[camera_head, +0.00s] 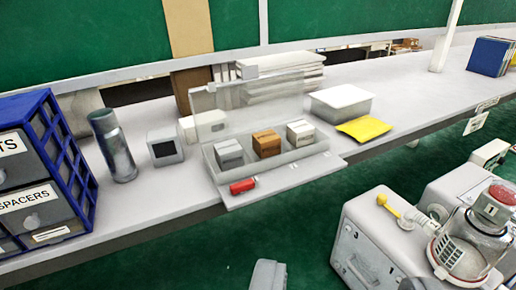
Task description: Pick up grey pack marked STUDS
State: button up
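A grey pack (229,154) sits at the left end of a shallow clear-walled tray (283,160) on the bench; the lettering on it is too small to read. A brown pack (267,143) stands in the middle of the tray and a whitish pack (300,133) at its right end. The tray's clear lid (245,106) stands raised behind them. A grey shape at the bottom edge looks like part of my gripper (268,275). It is well short of the tray, and its fingers cannot be made out.
A small red block (242,186) lies on the ledge before the tray. A blue drawer cabinet (40,165) and metal flask (112,146) stand left. A lidded white box (341,102) and yellow packet (364,129) lie right. Canister pump equipment (430,235) fills the lower right.

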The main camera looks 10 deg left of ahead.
aim_at(229, 155)
jog(key=z, duration=0.05)
jog(key=i, duration=1.05)
jog(key=u, duration=0.65)
